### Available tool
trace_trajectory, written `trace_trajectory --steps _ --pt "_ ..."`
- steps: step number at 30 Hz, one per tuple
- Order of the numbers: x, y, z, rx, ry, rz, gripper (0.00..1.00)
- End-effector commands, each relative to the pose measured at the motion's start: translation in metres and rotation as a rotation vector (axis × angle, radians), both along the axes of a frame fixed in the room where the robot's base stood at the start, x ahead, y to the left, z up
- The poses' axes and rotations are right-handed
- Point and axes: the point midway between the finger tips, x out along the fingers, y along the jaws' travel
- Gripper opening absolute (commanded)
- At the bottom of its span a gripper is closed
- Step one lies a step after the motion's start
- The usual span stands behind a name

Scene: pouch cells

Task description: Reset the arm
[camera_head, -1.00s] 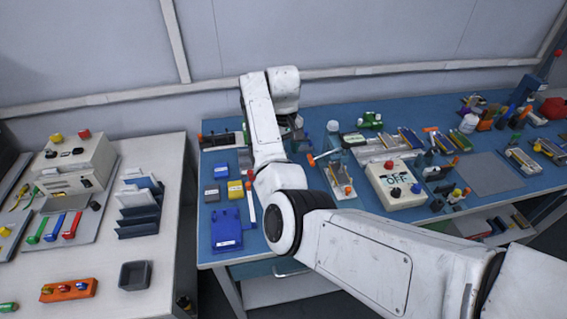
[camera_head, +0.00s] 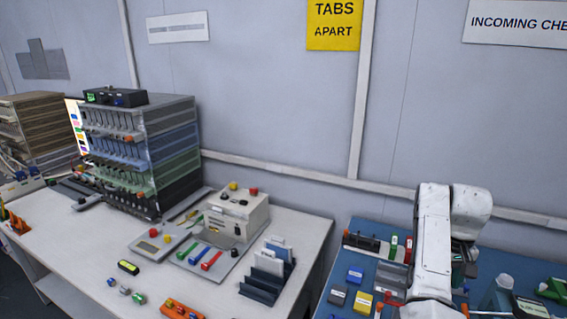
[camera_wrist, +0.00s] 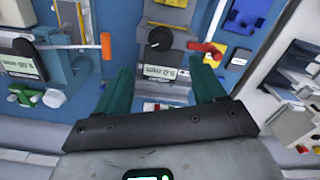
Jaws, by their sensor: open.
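My arm (camera_head: 432,245) is white and stands bent over the blue bench at the right of the head view. My gripper (camera_wrist: 161,80) shows in the wrist view with its two dark green fingers spread wide and nothing between them. It hangs over the bench, pointing down at a grey device with a black knob (camera_wrist: 159,39). In the head view the gripper is mostly hidden behind my arm. I cannot tell how high the fingertips are above the bench.
A red-handled tool (camera_wrist: 207,50) lies close to one finger, and an orange-ended tool (camera_wrist: 106,45) near the other. The white bench (camera_head: 215,290) holds a tester box (camera_head: 238,212), blue slotted rack (camera_head: 266,278) and tall cell rack (camera_head: 150,150). A gap separates the benches.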

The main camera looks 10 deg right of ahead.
Motion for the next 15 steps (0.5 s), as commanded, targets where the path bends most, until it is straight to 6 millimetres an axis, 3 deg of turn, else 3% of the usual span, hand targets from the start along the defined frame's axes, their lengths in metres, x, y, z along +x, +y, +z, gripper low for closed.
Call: trace_trajectory --steps 5,15 --pt "-0.029 -0.002 -0.037 -0.047 0.009 -0.023 0.7" --pt "-0.122 0.021 -0.119 -0.163 -0.011 -0.018 0.7"
